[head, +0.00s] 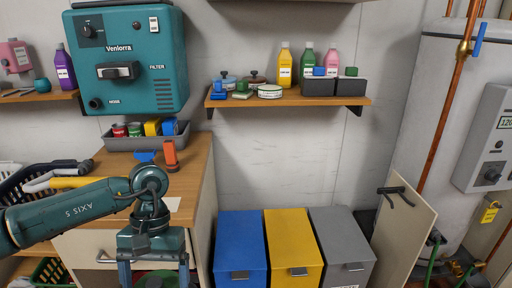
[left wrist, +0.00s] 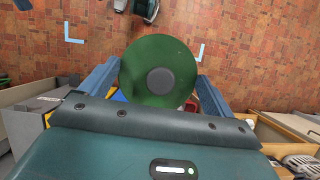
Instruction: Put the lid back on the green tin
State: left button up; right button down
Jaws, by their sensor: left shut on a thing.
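My left gripper (head: 154,279) is low at the bottom edge of the head view, in front of the wooden counter. It is shut on a round green lid (left wrist: 158,50) with a dark grey knob (left wrist: 160,81). In the left wrist view the lid sits between the two fingers of my left gripper (left wrist: 157,92). A bit of the green lid (head: 155,274) shows between the fingers in the head view. My right gripper is not in view.
The wooden counter (head: 196,160) holds a grey bin (head: 120,143) with tins and an orange tool (head: 170,155). A wall shelf (head: 310,100) carries bottles and a low white-and-green tin (head: 270,92). Blue (head: 239,240), yellow (head: 290,240) and grey (head: 338,235) bins stand to the right.

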aim_at(270, 87)
jog(key=i+z, duration=0.1)
jog(key=z, duration=1)
jog(key=i+j, duration=0.2)
jog(key=i, duration=0.25)
jog(key=i+j, duration=0.15)
jog(key=i, duration=0.3)
jog(key=z, duration=0.05)
